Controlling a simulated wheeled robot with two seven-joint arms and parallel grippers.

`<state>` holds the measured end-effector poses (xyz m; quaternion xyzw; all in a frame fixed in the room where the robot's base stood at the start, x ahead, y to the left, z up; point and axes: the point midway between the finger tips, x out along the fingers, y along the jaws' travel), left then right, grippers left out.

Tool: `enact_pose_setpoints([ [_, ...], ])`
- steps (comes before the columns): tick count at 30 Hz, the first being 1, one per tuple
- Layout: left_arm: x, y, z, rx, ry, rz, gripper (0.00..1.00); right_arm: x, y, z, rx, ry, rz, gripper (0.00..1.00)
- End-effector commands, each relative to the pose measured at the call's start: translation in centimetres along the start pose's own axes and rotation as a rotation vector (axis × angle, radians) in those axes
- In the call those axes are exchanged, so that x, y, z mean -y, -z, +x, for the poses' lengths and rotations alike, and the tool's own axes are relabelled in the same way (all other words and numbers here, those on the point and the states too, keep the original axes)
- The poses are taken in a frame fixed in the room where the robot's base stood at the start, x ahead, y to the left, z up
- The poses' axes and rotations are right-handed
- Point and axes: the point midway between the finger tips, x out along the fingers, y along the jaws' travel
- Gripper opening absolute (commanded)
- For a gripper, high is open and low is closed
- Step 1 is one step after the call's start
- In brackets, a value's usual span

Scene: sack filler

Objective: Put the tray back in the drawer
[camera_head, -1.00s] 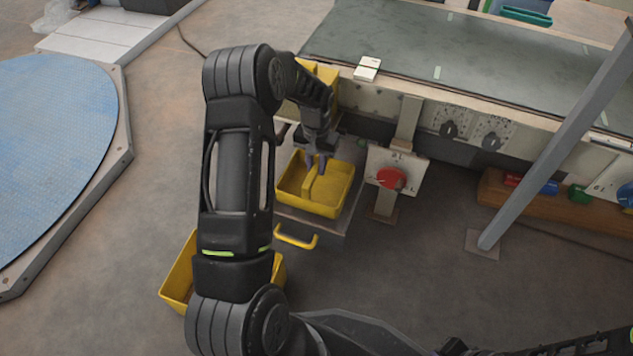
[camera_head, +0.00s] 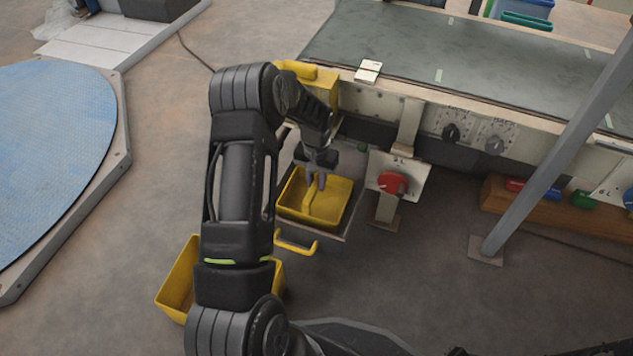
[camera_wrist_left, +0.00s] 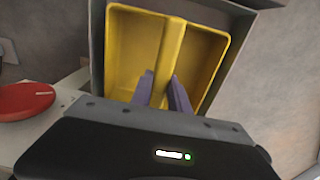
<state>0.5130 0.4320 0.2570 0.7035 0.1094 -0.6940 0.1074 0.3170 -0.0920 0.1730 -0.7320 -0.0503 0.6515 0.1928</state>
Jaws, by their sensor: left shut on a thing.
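The yellow tray (camera_head: 334,205) with a central divider sits in or just over the open grey drawer (camera_head: 345,225) under the machine. The drawer has a yellow handle (camera_head: 297,243) at its front. My left gripper (camera_head: 316,183) reaches down into the tray and is shut on its central divider. In the left wrist view the two fingers (camera_wrist_left: 160,92) flank the divider of the tray (camera_wrist_left: 205,60), and the grey drawer wall shows around it. I cannot tell whether the tray's underside touches the drawer floor. My right gripper is not in view.
A red knob (camera_head: 393,184) on a pale plate stands just right of the drawer. A yellow bin (camera_head: 178,282) is on the floor, partly behind my left arm. A grey slanted post (camera_head: 550,150) stands at right.

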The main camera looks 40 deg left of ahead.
Motion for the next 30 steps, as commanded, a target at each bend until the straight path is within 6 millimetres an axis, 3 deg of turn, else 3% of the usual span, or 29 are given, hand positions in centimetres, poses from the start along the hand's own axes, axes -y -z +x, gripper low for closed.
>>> enact_pose_setpoints([
  [2, 0.0, 0.0, 0.3, 0.0, 0.0, 0.001, 0.0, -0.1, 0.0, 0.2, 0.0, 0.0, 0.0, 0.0],
  [3, 0.0, 0.0, 0.3, 0.0, 0.0, 0.001, 0.23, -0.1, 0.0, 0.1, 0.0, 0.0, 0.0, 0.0],
  [10, 0.0, 0.0, 0.2, 0.0, 0.0, 0.001, 0.42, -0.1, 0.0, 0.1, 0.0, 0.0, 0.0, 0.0],
  [22, 0.0, 0.0, -0.5, -0.001, 0.0, 0.0, 0.43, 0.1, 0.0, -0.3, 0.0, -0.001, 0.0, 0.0],
  [30, 0.0, 0.1, -5.0, -0.002, 0.0, 0.002, 0.43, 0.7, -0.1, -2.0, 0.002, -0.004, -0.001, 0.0],
])
